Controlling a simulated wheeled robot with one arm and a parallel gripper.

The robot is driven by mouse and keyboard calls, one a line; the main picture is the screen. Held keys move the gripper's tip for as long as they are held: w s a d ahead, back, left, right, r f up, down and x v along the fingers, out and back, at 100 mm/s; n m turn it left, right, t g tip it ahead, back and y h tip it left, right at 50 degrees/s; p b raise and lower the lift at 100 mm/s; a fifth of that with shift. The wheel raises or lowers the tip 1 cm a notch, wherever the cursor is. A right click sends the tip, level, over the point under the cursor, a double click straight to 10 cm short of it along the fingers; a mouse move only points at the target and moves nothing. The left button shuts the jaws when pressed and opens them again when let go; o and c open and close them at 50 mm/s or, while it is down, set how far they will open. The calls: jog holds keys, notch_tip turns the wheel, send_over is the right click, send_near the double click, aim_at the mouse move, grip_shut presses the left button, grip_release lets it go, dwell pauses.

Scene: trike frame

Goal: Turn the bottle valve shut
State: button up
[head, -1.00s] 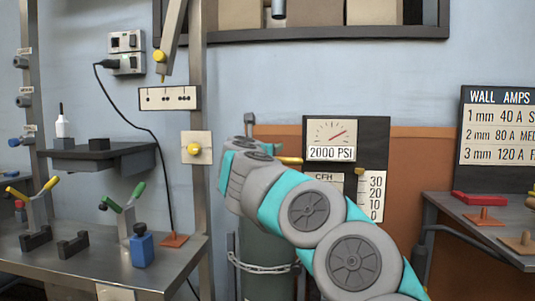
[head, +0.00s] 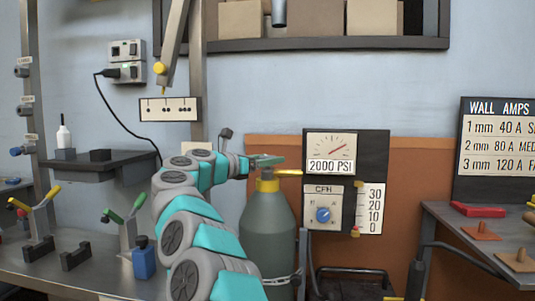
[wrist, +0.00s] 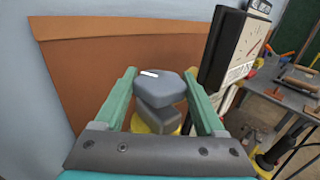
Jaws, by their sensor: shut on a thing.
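The grey-green gas bottle (head: 268,235) stands upright in front of the orange-brown panel, with a yellow collar (head: 268,185) and a short yellow outlet pointing right. My gripper (head: 267,160) reaches across from the left to the bottle's top. In the wrist view, the grey valve knob (wrist: 159,86) with a white mark sits between my two green fingers (wrist: 162,88), above a darker grey block and the yellow collar (wrist: 157,119). My gripper is shut on the knob. The gauge (head: 331,151) beside the bottle reads 2000 PSI.
Right of the bottle is a dark panel with a blue flow knob (head: 323,215) and a scale (head: 369,208). A bench with tools (head: 95,265) is at the left, a grey table (head: 480,235) at the right. A chain crosses the bottle's lower part.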

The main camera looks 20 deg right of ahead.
jog(key=shift+w+r+m+g+p, duration=0.1)
jog(key=shift+r+m+g+p, duration=0.25)
jog(key=shift+g+p, duration=0.3)
jog(key=m+g+p, duration=0.2)
jog(key=p, duration=0.2)
jog(key=shift+g+h+p, duration=0.3)
jog(key=shift+g+h, duration=0.05)
jog(key=shift+h, duration=0.05)
jog(key=shift+g+p, duration=0.3)
jog(key=shift+p, duration=0.1)
jog(key=shift+f+m+g+p, duration=0.3)
jog(key=shift+m+g+p, duration=0.7)
jog(key=shift+p, duration=0.8)
jog(key=o, duration=1.3)
jog(key=shift+o, duration=0.2)
jog(key=shift+a, duration=0.1)
jog(key=a, duration=0.7)
jog(key=shift+w+a, duration=0.25)
jog(key=shift+a, duration=0.05)
jog(key=shift+f, duration=0.1)
